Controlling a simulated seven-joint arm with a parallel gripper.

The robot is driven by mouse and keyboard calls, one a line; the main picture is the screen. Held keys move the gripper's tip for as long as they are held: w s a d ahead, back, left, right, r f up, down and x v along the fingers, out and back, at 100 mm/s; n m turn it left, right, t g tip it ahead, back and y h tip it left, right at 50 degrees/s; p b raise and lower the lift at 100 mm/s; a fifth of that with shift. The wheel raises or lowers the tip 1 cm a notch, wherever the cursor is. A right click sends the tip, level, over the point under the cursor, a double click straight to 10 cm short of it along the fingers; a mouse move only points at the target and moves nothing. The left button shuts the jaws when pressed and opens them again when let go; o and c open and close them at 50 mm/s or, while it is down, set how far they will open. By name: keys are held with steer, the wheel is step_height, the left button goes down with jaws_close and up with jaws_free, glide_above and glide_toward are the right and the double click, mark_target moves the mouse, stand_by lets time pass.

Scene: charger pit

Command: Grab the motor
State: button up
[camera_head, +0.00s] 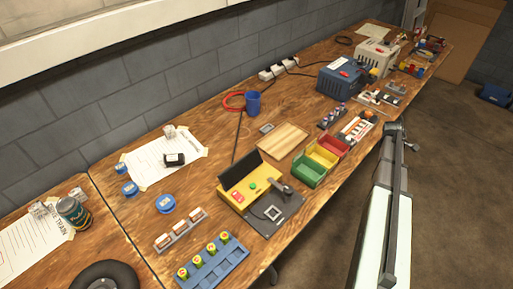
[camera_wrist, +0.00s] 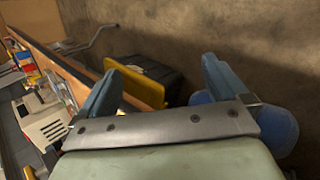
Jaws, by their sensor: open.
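I cannot pick out the motor for certain in either view; the small parts on the bench are too small to tell apart. My gripper (camera_wrist: 168,85) shows in the wrist view with its two blue fingers wide apart and nothing between them. A yellow piece and a dark box (camera_wrist: 165,75) lie beyond the fingers, apart from them. In the head view my arm reaches up along the right side of the bench, over the floor; its fingers are not clear there.
The long wooden bench (camera_head: 108,226) holds colored bins (camera_head: 310,172), a yellow device (camera_head: 243,196), a blue rack (camera_head: 211,264), a blue cup (camera_head: 253,102), a blue-grey box (camera_head: 340,82) and a beige box (camera_head: 378,52). Brown floor (camera_head: 455,170) is open to the right.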

steer(key=w+r+n, duration=0.3)
steer(key=r, duration=0.7)
steer(key=w+r+n, duration=0.2)
steer(key=w+r, duration=0.1)
steer(key=r, duration=0.7)
steer(key=w+a+r+n+y, duration=0.1)
steer(key=w+a+r+n, duration=0.15)
steer(key=a, duration=0.45)
steer(key=w+a+r+n, duration=0.2)
steer(key=w+a+r, duration=0.15)
steer(key=a, duration=0.35)
steer(key=w+a+n+y, duration=0.2)
steer(key=a+n, duration=0.2)
steer(key=a, duration=1.4)
steer(key=n+g+y, duration=0.3)
steer(key=n+g, duration=0.2)
steer(key=n, duration=0.8)
glide_above(173, 155)
step_height(173, 155, down, 5)
step_height(173, 155, down, 13)
steer(key=shift+s+f, duration=0.1)
steer(key=shift+f, duration=0.1)
